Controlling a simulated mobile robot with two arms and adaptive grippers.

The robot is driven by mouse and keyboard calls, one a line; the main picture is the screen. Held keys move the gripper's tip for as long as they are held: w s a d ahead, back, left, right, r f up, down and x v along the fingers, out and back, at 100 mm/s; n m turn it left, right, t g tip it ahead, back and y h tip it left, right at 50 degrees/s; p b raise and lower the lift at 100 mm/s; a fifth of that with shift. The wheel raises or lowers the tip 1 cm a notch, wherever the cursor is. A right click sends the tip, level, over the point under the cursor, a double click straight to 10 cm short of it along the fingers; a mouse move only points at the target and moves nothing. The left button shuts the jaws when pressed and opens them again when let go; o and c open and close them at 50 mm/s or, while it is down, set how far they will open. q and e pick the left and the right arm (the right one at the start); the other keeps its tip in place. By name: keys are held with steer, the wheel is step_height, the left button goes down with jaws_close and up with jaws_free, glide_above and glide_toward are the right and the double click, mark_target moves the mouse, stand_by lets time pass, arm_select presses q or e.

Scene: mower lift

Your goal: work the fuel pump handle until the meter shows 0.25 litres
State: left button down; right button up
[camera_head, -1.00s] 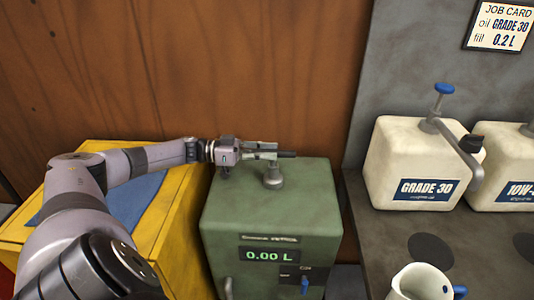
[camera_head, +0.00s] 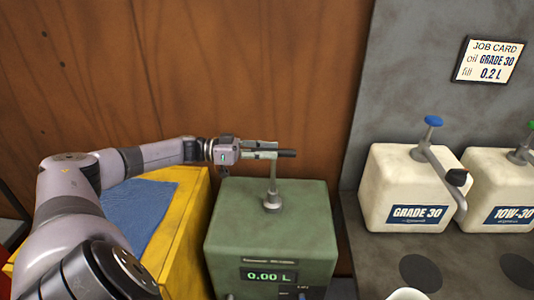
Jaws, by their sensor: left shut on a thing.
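The green fuel pump (camera_head: 270,222) stands below the wooden wall. Its meter (camera_head: 269,277) reads 0.00 L. The pump handle has a dark bar at the top of a grey rod that rises from a round fitting (camera_head: 272,201) on the pump's top. My left gripper (camera_head: 268,151) comes in from the left and is shut on the pump handle (camera_head: 288,153), whose dark end sticks out to the right of the fingers. The handle is raised well above the pump top. My right gripper is not in view.
A yellow cabinet (camera_head: 185,235) with a blue cloth (camera_head: 135,211) stands left of the pump. On the grey bench at right are oil jugs marked GRADE 30 (camera_head: 405,185) and 10W-30 (camera_head: 500,190), and a white jug (camera_head: 407,294). A job card (camera_head: 489,61) hangs above.

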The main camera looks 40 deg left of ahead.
arm_select(q)
steer(key=shift+w+a+r, duration=0.1)
steer(key=shift+r, duration=0.25)
steer(key=c, duration=1.6)
jaws_free()
steer(key=shift+o, duration=0.6)
steer(key=shift+f, duration=0.1)
steer(key=v, duration=1.2)
